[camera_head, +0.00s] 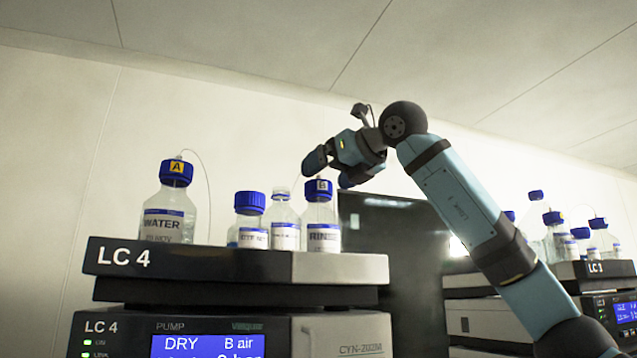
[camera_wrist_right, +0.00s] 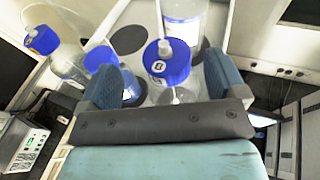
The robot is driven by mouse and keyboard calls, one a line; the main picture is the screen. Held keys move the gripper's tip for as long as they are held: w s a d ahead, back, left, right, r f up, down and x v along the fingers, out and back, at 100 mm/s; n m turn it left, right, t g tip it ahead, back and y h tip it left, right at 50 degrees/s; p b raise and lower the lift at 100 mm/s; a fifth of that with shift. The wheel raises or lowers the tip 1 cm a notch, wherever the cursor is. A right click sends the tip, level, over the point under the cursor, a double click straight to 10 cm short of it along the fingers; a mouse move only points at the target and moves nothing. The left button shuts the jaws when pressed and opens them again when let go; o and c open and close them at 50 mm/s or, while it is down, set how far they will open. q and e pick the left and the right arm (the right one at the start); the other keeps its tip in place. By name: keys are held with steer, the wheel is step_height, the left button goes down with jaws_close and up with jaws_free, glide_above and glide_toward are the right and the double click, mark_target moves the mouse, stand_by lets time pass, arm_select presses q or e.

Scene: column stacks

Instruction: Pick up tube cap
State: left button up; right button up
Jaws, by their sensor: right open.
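The blue tube cap marked B (camera_head: 319,190) sits on the RINSE bottle (camera_head: 319,230). In the right wrist view the B cap (camera_wrist_right: 168,62) has a pale tube fitting on top and shows between the two fingers. My right gripper (camera_head: 334,170) is open and empty, its fingers just above and to the right of that cap in the head view. I see no clear contact. Another blue tube cap, marked A (camera_head: 176,172), sits on the WATER bottle (camera_head: 168,213) with a thin tube rising from it. My left gripper is not in view.
A bottle with a plain blue cap (camera_head: 249,202) and a narrower clear bottle (camera_head: 284,228) stand close beside RINSE on the LC 4 unit's top tray (camera_head: 180,262). A dark panel (camera_head: 392,260) stands behind.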

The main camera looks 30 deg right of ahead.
mark_target(318, 183)
steer(key=x, duration=0.2)
steer(key=p+x, duration=0.1)
steer(key=shift+w+d+f, duration=0.2)
steer(key=shift+w+d, duration=0.05)
steer(key=shift+w, duration=0.15)
steer(key=shift+w+a+f, duration=0.1)
steer(key=shift+w, duration=0.15)
steer(key=shift+s, duration=0.1)
steer(key=shift+s, duration=0.1)
steer(key=shift+c, duration=1.4)
steer(key=c, duration=0.7)
steer(key=shift+o, duration=0.2)
step_height(318, 183, up, 20)
steer(key=p, duration=0.2)
